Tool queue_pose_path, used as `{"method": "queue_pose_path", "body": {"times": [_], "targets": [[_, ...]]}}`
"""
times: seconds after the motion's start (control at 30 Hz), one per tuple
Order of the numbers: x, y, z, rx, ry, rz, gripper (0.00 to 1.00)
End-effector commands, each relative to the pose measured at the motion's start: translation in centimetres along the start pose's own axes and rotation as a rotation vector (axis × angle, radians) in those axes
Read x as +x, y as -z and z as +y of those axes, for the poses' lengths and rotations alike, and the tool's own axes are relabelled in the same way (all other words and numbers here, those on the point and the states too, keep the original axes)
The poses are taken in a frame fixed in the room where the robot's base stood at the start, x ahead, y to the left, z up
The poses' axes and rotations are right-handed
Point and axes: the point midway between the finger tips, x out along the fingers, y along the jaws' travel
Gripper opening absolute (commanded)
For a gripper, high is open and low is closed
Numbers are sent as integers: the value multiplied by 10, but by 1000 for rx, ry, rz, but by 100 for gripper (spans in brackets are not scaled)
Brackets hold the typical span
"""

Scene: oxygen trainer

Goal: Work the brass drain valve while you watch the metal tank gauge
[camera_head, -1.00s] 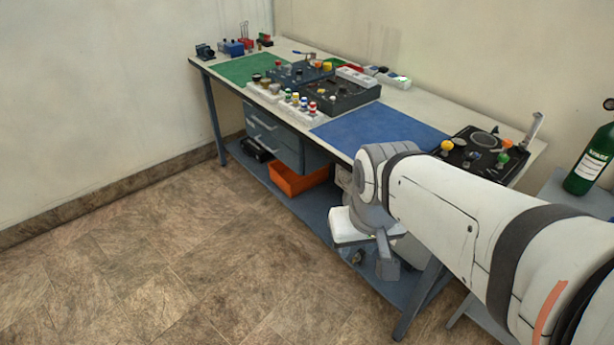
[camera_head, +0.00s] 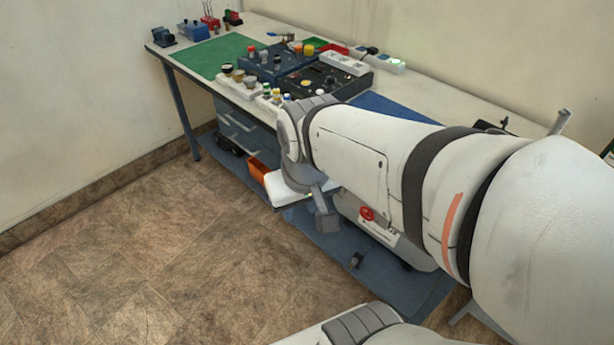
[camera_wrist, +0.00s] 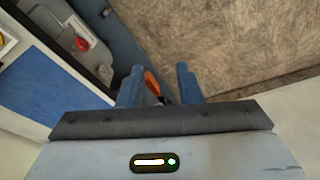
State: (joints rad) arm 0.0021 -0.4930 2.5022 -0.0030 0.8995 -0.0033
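I cannot make out a brass drain valve or a metal tank gauge in either view. A pale metal tank (camera_head: 412,252) with a red round part (camera_head: 367,214) and a white label lies on the lower shelf, partly hidden by my arm. A red part (camera_wrist: 82,43) also shows at the upper left of the wrist view. My gripper (camera_head: 326,217) hangs in front of the bench, left of the tank in the head view. In the wrist view its two blue fingers (camera_wrist: 159,83) stand apart with nothing held between them.
The bench (camera_head: 468,124) carries dark panels (camera_head: 327,80), knobs, a green mat (camera_head: 213,57) and a blue mat (camera_head: 395,110). The floor in front is clear.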

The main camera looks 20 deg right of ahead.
Motion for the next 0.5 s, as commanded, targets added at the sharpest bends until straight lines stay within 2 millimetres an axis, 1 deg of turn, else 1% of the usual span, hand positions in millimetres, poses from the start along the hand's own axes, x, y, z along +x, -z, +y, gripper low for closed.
{"method": "queue_pose_path", "body": {"times": [0.07,0.17,0.2,0.27,0.3,0.37,0.4,0.47,0.5], "targets": [[5,0,1,-3,-6,-10,32],[23,-3,8,-21,-37,-58,32],[35,-4,7,-26,-61,-90,32],[58,-7,13,-51,-104,-153,32],[74,-8,21,-74,-138,-202,32],[101,-11,34,-112,-194,-284,32],[118,-13,44,-140,-234,-341,32],[143,-15,59,-184,-293,-424,32],[160,-16,68,-214,-331,-477,32]]}}
